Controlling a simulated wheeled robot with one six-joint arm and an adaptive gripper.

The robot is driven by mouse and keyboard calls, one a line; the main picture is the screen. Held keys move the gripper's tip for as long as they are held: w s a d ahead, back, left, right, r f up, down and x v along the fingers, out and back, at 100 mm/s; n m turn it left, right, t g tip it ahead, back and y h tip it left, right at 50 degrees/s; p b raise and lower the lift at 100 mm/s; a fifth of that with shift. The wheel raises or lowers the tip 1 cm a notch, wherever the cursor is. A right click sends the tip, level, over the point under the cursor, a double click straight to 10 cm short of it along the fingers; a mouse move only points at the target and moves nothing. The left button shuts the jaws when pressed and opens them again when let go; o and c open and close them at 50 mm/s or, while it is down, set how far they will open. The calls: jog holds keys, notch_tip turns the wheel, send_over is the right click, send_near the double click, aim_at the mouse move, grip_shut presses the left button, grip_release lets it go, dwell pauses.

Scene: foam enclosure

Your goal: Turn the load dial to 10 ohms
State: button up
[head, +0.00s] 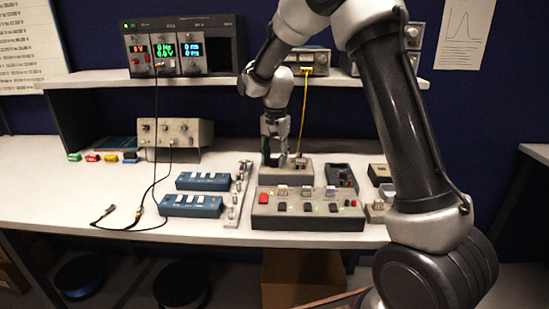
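My gripper (274,153) points down at a grey box (288,177) near the middle of the bench. Its fingertips are low over the left part of the box's top, at or just above it. A dark shape between the fingers may be a dial, but it is too small and covered to tell. I cannot see any scale or pointer, so the load dial's setting does not show. Whether the fingers are closed on a knob is unclear. A yellow cable (303,110) rises from the right part of this box to an instrument on the shelf.
A wide switch box (308,211) with a red button stands in front. Blue switch boxes (191,205) lie to the left, a dark meter (341,177) to the right. A black cable (156,125) hangs at left. The shelf (215,80) runs behind.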

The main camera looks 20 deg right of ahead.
aim_at(275, 159)
notch_tip(275, 159, up, 12)
dwell(0.7)
jog(key=shift+s+d, duration=0.1)
